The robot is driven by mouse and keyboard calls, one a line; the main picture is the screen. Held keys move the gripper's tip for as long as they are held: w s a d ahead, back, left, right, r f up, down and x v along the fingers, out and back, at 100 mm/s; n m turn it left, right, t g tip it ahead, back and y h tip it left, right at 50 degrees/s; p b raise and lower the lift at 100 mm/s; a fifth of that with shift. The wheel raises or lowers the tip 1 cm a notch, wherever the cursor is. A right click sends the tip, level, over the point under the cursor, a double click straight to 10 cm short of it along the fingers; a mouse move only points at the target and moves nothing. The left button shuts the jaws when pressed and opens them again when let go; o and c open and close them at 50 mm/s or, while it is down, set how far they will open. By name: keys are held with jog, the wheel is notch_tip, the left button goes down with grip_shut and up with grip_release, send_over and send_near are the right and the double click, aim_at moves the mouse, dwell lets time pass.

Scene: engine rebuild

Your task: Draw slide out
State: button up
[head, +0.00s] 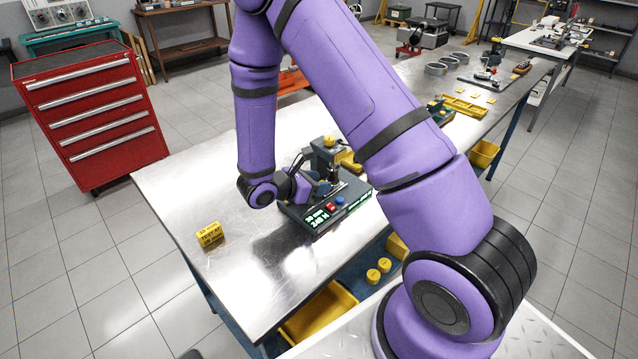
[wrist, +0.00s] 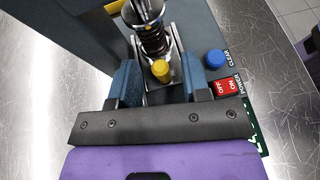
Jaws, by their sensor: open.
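A dark bench tester (head: 322,212) with a lit display stands on the metal workbench. In the wrist view a bright metal slide (wrist: 175,62) lies on the tester, and a coil spring (wrist: 153,40) stands upright on it beneath a steel rod. A yellow knob (wrist: 161,71) is at the slide's near end. My gripper (wrist: 160,75) is open, with one blue finger on each side of the knob. I cannot tell whether either finger touches it. In the head view my gripper (head: 308,187) is low at the tester's left side, and my arm hides part of the tester.
A yellow test block (head: 209,235) stands on the bench's left part. The bench top (head: 185,180) left of the tester is otherwise clear.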

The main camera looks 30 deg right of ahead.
aim_at(292, 212)
jog(key=shift+d+f, duration=0.1)
jog(key=shift+d, duration=0.2)
grip_shut()
jog(key=a, duration=0.3)
jog(key=s+a, duration=0.1)
jog(key=a, duration=0.5)
jog(key=shift+s+a, duration=0.1)
jog(key=shift+s, duration=0.3)
grip_release()
jog(key=shift+a, duration=0.1)
jog(key=v, duration=1.1)
